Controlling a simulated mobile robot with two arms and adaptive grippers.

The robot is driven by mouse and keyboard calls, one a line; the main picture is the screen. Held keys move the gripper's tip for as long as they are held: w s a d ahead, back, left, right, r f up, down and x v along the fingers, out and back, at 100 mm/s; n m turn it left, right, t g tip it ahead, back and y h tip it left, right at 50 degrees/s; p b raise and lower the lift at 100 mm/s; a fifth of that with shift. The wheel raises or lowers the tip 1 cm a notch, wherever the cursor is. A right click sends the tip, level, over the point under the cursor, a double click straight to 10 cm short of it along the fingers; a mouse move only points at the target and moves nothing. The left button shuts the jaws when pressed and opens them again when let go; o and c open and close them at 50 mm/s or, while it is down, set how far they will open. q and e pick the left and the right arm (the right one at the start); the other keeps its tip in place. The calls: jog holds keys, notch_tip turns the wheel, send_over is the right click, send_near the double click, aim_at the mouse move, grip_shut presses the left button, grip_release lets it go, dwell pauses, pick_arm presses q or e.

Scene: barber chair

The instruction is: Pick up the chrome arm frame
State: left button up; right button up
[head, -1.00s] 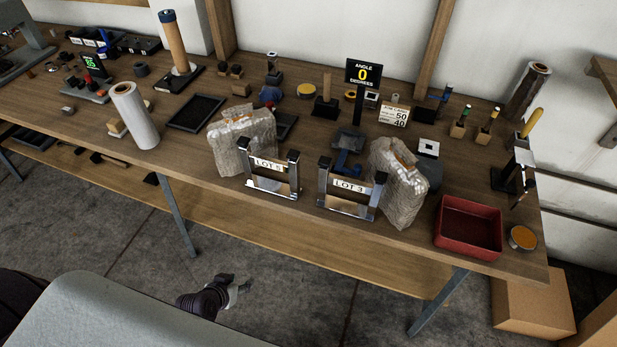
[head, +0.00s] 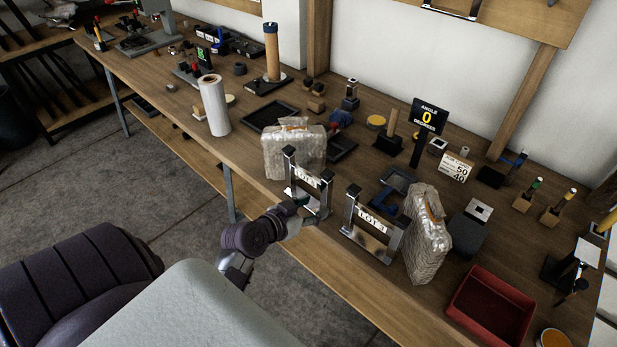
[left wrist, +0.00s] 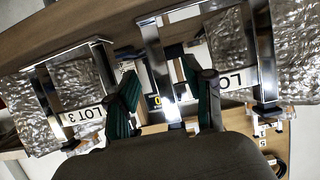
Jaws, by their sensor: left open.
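Two chrome arm frames with black-capped posts stand upright near the table's front edge. The LOT 5 frame (head: 325,196) is on the left and the LOT 3 frame (head: 372,238) is on the right in the head view. My left gripper (head: 296,199) is open at the front of the LOT 5 frame and hides its lower left part. In the left wrist view, the open fingers (left wrist: 165,100) have a chrome post (left wrist: 152,50) showing between them. I cannot tell whether they touch it. The LOT 3 label (left wrist: 84,116) shows at left there. My right gripper is not in view.
Bubble-wrapped packs (head: 290,155) and (head: 428,240) stand beside the frames. A red tray (head: 490,308) is at the right. A blue-and-black fixture (head: 390,190) lies behind the frames, near the angle sign (head: 428,116). Bare wood lies left of the LOT 5 frame.

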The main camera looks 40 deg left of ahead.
aim_at(323, 203)
pick_arm(q)
jog(key=p+x, duration=0.1)
jog(key=x, duration=0.5)
jog(key=shift+d+f, duration=0.1)
jog(key=shift+d, duration=0.05)
jog(key=shift+s, duration=0.1)
grip_shut()
dwell(0.3)
